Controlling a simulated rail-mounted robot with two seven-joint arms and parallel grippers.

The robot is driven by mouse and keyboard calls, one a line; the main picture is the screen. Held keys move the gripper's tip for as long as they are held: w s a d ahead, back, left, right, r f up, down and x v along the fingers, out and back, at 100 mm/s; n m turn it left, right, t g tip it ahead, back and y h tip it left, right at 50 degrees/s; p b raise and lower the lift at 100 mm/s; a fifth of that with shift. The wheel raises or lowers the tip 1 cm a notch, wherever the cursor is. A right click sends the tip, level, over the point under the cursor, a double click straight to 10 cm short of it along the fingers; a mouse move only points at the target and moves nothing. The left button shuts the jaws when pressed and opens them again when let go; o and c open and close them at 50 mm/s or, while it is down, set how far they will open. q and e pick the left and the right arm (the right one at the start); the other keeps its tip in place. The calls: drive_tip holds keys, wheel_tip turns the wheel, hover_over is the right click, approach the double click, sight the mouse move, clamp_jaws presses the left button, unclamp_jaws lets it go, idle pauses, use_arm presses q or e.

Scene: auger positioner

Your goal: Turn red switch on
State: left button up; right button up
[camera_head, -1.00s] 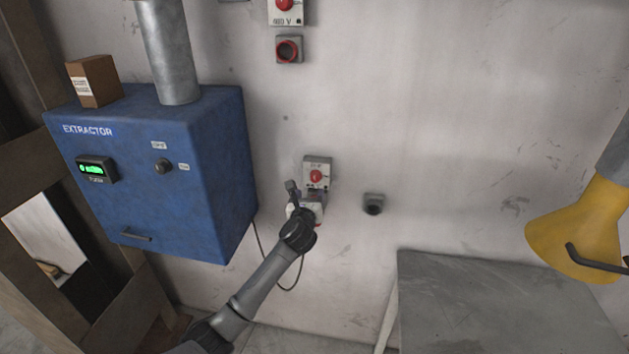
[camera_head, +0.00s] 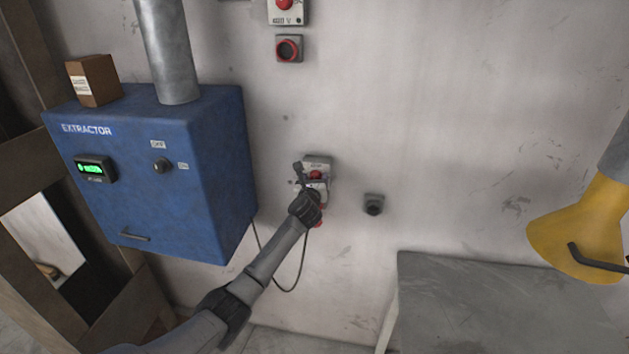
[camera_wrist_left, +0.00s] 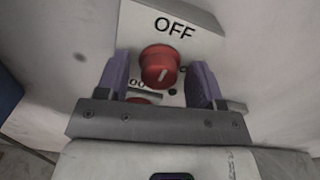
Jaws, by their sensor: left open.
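The red switch (camera_head: 316,174) is a round red knob on a grey-white wall box, partly covered by my left gripper in the head view. In the left wrist view the red knob (camera_wrist_left: 159,66) carries a pale line mark and sits below the word OFF on its plate (camera_wrist_left: 190,22). My left gripper (camera_head: 305,176) is in front of the box. Its two purple-lined fingers (camera_wrist_left: 160,80) are open, one on each side of the knob, and the knob shows between them. Whether they touch it cannot be told. My right gripper is not in view.
A blue extractor cabinet (camera_head: 150,205) with a small dark knob hangs at left. A dark socket (camera_head: 374,204) is right of the switch box. Another red-knobbed box (camera_head: 286,8) is higher up. A grey table (camera_head: 490,300) and a yellow hood (camera_head: 580,228) are at right.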

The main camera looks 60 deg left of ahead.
use_arm(q)
drive_tip(key=c, duration=0.9)
drive_tip(key=shift+o, duration=0.2)
drive_tip(key=shift+r+m+p, duration=0.1)
drive_tip(key=shift+m+p, duration=0.2)
drive_tip(key=shift+p, duration=0.3)
drive_tip(key=m+p, duration=0.6)
drive_tip(key=p, duration=0.1)
drive_tip(key=shift+m, duration=0.4)
drive_tip(key=shift+f+m+t+p, duration=0.2)
drive_tip(key=shift+m+p, duration=1.15)
drive_tip(key=shift+m, duration=1.3)
drive_tip(key=shift+f+m+t+p, duration=0.15)
drive_tip(key=shift+m+p, duration=1.15)
drive_tip(key=shift+m, duration=1.65)
